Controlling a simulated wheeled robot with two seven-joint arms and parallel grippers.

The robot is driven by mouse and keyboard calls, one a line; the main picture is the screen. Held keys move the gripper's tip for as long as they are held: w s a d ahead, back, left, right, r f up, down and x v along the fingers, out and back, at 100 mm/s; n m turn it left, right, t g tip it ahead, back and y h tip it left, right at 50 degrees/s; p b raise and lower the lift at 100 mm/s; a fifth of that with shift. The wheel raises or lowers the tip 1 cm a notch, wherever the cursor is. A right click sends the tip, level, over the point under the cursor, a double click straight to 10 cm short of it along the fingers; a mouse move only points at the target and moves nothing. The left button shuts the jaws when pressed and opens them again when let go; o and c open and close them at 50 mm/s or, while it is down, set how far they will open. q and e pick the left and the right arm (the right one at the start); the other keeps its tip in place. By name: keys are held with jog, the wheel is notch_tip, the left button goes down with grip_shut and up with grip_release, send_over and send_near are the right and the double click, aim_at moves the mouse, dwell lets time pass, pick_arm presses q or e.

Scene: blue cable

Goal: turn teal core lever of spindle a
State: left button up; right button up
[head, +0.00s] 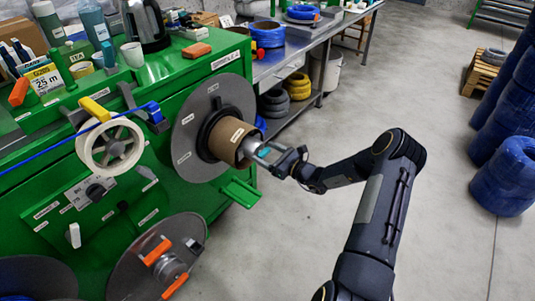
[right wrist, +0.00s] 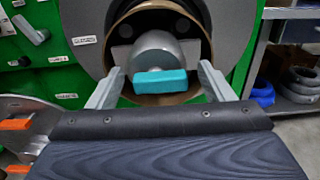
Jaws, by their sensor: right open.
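Spindle A is the upper spindle on the green machine, with a large grey disc (head: 190,140) and a brown cardboard core (head: 228,138) on it. The teal core lever (right wrist: 161,83) sits across the front of a grey hub (right wrist: 155,57) inside the core and lies about level. In the head view the teal lever (head: 262,152) shows small at the core's mouth. My right gripper (right wrist: 158,92) is open, with one finger on each side of the lever and a gap on both sides. The right gripper (head: 275,158) also shows in the head view. My left gripper is not in view.
A lower spindle (head: 165,265) with orange levers is below. A white reel (head: 110,147) with blue cable stands left of the disc. A green bracket (head: 240,192) juts out under the core. A workbench (head: 290,58) with cable coils is behind.

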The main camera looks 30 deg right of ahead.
jog(key=c, duration=1)
jog(key=n+b, duration=0.4)
jog(key=n, duration=0.1)
jog(key=shift+a+f, duration=0.15)
jog(key=shift+a, duration=0.1)
jog(key=n+b, duration=0.4)
jog(key=b, duration=0.2)
jog(key=n+b, duration=0.4)
jog(key=b, duration=0.2)
jog(key=n+b, duration=0.3)
jog(key=b, duration=0.3)
jog(key=shift+s+a+f+n, duration=0.25)
jog(key=shift+a+f+n, duration=0.05)
jog(key=shift+a+n, duration=0.1)
jog(key=shift+r+n+b, duration=0.2)
jog(key=shift+n+b, duration=0.4)
jog(key=shift+b, duration=0.65)
